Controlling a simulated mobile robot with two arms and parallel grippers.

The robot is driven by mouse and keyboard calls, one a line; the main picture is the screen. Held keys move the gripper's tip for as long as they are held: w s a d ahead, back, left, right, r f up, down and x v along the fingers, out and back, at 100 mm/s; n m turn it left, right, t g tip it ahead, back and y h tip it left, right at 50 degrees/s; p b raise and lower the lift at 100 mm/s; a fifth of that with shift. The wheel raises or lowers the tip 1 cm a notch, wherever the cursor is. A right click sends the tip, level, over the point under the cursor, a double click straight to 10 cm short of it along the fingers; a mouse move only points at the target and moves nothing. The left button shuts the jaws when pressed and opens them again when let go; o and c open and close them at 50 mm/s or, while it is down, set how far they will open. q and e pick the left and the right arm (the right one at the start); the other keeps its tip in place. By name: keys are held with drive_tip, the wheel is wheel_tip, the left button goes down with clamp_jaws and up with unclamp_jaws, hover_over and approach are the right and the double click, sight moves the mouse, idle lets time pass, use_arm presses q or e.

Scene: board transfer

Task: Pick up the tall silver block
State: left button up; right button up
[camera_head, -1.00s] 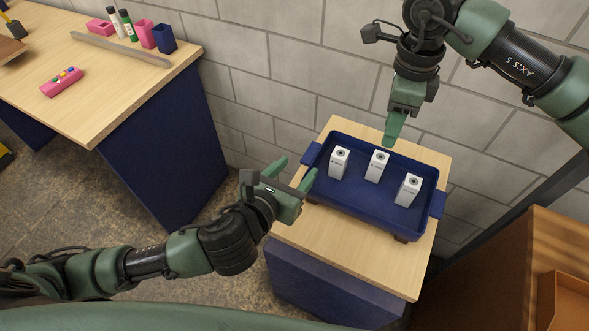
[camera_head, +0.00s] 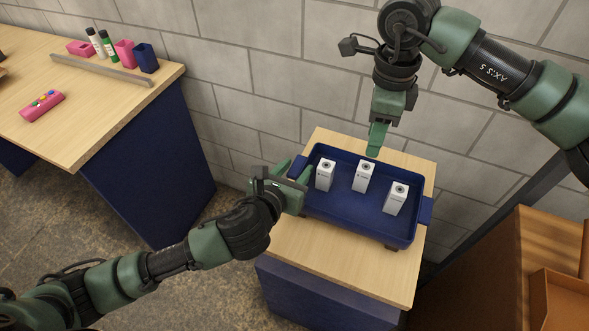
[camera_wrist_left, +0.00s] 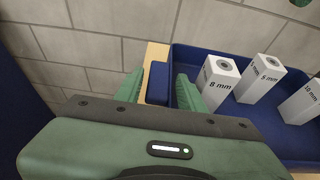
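I see no block that is clearly silver. Three upright white blocks with dark round marks on top stand in a blue tray (camera_head: 345,212): a left one (camera_head: 325,175), a middle one (camera_head: 363,176) and a right one (camera_head: 396,199). In the left wrist view the nearest block (camera_wrist_left: 217,82) is labelled 8 mm. My left gripper (camera_head: 297,174) is open at the tray's left handle (camera_wrist_left: 157,83), which shows between its fingers in the left wrist view. My right gripper (camera_head: 376,142) hangs above the tray's back edge; its finger gap is not visible.
The tray sits on a small wood-topped table (camera_head: 330,258) against a tiled wall. A desk (camera_head: 95,110) at left holds a long grey bar (camera_head: 102,70), a pink case (camera_head: 42,106), pens and cups. A brown cabinet (camera_head: 500,270) stands at right.

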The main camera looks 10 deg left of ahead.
use_arm(q)
clamp_jaws()
use_arm(e)
drive_tip(key=o, duration=0.4)
drive_tip(key=shift+s+a+f, duration=0.1)
drive_tip(key=shift+s+f, duration=0.05)
drive_tip(key=shift+f, duration=0.2)
wheel_tip(320, 180, down, 3)
drive_tip(key=s+a+g+y, duration=0.2)
drive_tip(key=y, duration=0.2)
drive_tip(key=m+t+y, duration=0.2)
drive_tip(key=t+y, duration=0.4)
drive_tip(key=y, duration=0.3)
approach(372, 170)
drive_tip(key=x, duration=0.5)
drive_tip(key=shift+w+d, duration=0.15)
drive_tip(key=shift+w, duration=0.25)
use_arm(q)
drive_tip(key=shift+r, duration=0.1)
use_arm(e)
drive_tip(key=shift+s+x, duration=0.2)
drive_tip(key=shift+x, duration=2.4)
